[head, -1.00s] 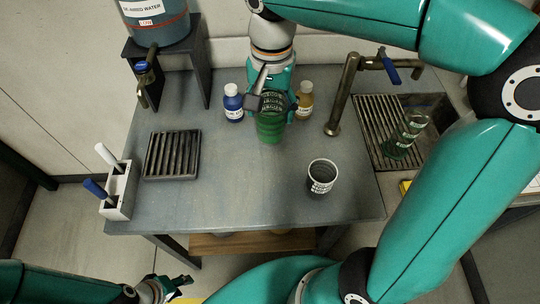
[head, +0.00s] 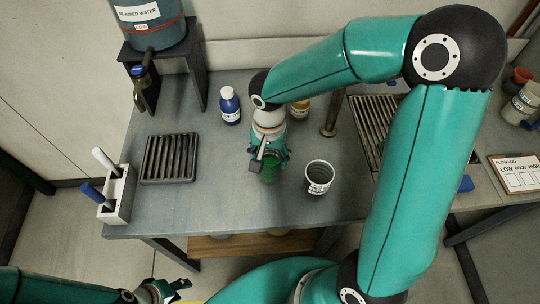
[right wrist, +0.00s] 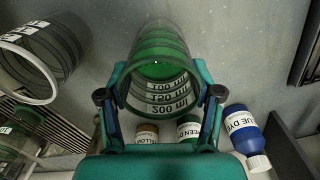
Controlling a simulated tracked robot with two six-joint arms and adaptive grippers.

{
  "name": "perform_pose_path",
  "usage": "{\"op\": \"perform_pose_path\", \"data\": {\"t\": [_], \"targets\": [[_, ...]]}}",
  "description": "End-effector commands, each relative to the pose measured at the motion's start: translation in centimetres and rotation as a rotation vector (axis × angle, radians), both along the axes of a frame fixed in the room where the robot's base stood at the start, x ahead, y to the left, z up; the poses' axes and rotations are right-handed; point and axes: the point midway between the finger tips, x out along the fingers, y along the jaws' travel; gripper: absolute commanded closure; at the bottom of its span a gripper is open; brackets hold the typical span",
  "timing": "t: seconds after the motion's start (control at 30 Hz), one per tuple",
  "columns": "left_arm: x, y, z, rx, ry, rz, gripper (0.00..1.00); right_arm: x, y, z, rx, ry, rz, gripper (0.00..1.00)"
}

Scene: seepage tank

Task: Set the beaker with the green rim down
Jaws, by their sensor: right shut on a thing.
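My right gripper (head: 268,155) is shut on a clear beaker with green in its bottom (head: 270,172), over the middle of the bench. In the right wrist view the gripper fingers (right wrist: 160,100) clasp both sides of this beaker (right wrist: 160,50), near its greenish rim; volume labels show on its wall. I cannot tell whether its base touches the bench top (head: 225,200). My left gripper (head: 172,290) is at the bottom left, low in front of the bench and away from the beaker; its finger opening is unclear.
A white-rimmed cup (head: 319,177) stands just right of the held beaker. A blue dye bottle (head: 230,106) and a yellow one (head: 300,108) stand behind. A drain rack (head: 170,157) and pen holder (head: 117,195) are left. Bare bench lies between rack and beaker.

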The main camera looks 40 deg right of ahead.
Motion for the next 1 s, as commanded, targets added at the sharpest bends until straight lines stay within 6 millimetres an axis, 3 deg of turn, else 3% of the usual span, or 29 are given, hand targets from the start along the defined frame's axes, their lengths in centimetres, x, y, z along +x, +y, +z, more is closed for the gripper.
{"op": "perform_pose_path", "data": {"t": [0.43,0.47,0.6,1.0], "targets": [[0.00,0.00,-0.32,0.000,0.000,0.000,0.60,0.01,0.00,-1.00,0.001,-0.002,0.000,0.76],[-0.01,0.00,-0.32,0.000,0.000,0.000,0.60,0.00,0.01,-0.99,0.001,-0.001,0.000,0.33],[0.00,0.00,-0.19,0.000,0.000,0.000,0.60,0.00,0.01,-0.87,0.001,-0.001,0.000,0.10],[0.00,0.00,0.12,0.000,0.000,0.000,0.60,0.00,0.03,-0.59,0.001,-0.001,0.001,0.10]]}}
